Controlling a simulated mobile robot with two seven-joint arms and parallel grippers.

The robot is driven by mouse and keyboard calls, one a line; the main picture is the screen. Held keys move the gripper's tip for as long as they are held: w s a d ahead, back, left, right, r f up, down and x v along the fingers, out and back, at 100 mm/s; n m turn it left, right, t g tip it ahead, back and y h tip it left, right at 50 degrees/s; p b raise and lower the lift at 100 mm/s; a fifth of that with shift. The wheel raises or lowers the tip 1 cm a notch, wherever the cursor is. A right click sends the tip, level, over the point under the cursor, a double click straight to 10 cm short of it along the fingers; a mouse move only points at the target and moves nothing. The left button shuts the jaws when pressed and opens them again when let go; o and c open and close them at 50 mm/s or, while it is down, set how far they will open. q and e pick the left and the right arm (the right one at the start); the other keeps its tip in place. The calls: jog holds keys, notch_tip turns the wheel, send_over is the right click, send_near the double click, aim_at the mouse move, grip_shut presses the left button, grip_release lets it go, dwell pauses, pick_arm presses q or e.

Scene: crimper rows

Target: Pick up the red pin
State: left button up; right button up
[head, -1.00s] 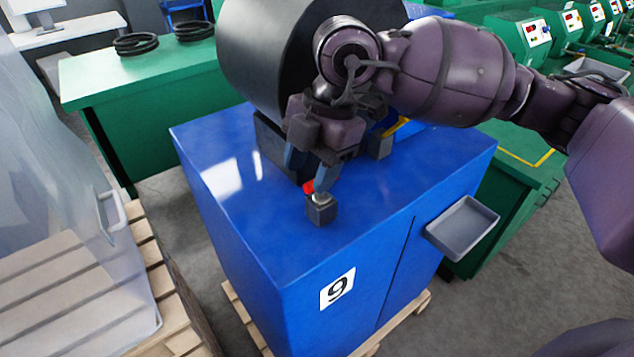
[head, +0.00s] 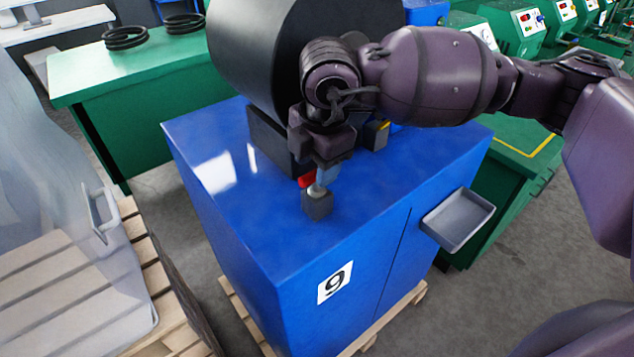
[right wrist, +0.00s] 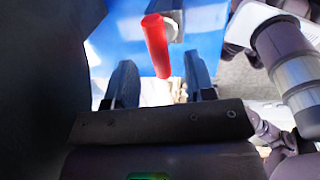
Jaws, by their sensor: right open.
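The red pin (head: 307,181) shows as a small red piece beside my right gripper, just above a small dark block (head: 317,205) on the blue cabinet top. In the right wrist view the red pin (right wrist: 156,44) is a slim red rod lying between the two finger lines, with clear space on both sides. My right gripper (head: 324,175) points down over the block. Its fingers stand apart and hold nothing. The fingers partly hide the pin in the head view. My left gripper is not in view.
The blue cabinet (head: 240,225) marked 9 carries a large black drum (head: 255,50) right behind my right gripper. A grey tray (head: 458,220) sticks out from its side. The front of the cabinet top is clear. A translucent bin (head: 60,220) stands at the left.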

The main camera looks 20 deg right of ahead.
aim_at(315, 172)
jog(key=shift+w+a+f, duration=0.1)
jog(key=shift+w+f, duration=0.05)
jog(key=shift+f, duration=0.65)
jog(key=shift+w+a+f, duration=0.1)
jog(key=shift+f, duration=0.7)
jog(key=c, duration=0.9)
jog(key=shift+d, duration=0.1)
grip_shut()
jog(key=shift+r, duration=0.15)
